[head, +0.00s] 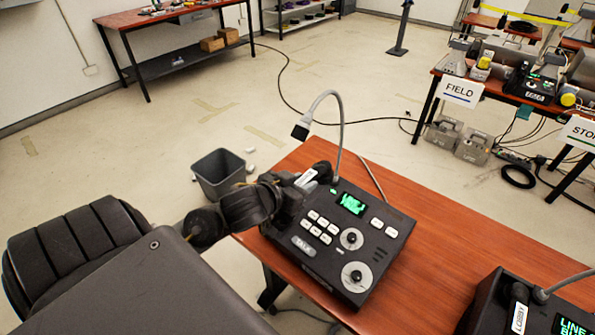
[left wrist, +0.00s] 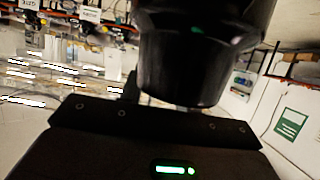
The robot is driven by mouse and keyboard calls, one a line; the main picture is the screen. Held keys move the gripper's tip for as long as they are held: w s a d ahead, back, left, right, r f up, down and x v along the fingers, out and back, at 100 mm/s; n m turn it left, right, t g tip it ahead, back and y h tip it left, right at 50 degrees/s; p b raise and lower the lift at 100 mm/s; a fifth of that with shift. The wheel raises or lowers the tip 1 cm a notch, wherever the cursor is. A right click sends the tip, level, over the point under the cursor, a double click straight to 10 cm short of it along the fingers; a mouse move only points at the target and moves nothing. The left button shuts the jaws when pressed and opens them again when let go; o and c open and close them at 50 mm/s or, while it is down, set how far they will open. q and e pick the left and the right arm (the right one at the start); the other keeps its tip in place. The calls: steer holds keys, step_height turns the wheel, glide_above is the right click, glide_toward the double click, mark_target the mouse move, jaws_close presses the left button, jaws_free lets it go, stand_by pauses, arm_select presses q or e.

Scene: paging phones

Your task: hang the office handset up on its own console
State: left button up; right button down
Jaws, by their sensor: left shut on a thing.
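A black console (head: 375,228) with a green display, white keys and two dials stands on the near red-brown table. A dark handset with a white label (head: 306,178) is at its far-left edge; the label is too small to read. My left gripper (head: 293,194) is shut on this handset, and my arm hides much of it. I cannot tell whether the handset touches the console's cradle. In the left wrist view a thick black rounded part, likely the handset (left wrist: 195,60), fills the top middle. My right gripper is not in view.
A second console (head: 490,312) with a handset labelled LOBBY (head: 518,317) stands at lower right. A grey gooseneck microphone (head: 341,120) rises behind the near console. A grey bin (head: 218,175) is on the floor. Another console (head: 535,85) is on the far table by the FIELD sign.

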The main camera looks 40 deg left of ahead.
arm_select(q)
steer(key=w+a+f+b, duration=0.2)
steer(key=f, duration=0.1)
steer(key=w+a+f+b, duration=0.2)
steer(key=f, duration=0.1)
steer(key=w+a+f+b, duration=0.1)
steer(key=a+f+b, duration=0.1)
steer(key=f, duration=0.1)
steer(key=shift+w+a+f, duration=0.25)
steer(key=shift+w+f, duration=0.15)
steer(key=shift+f, duration=0.4)
steer(key=shift+f+b, duration=0.15)
steer(key=shift+b, duration=0.15)
steer(key=o, duration=1.1)
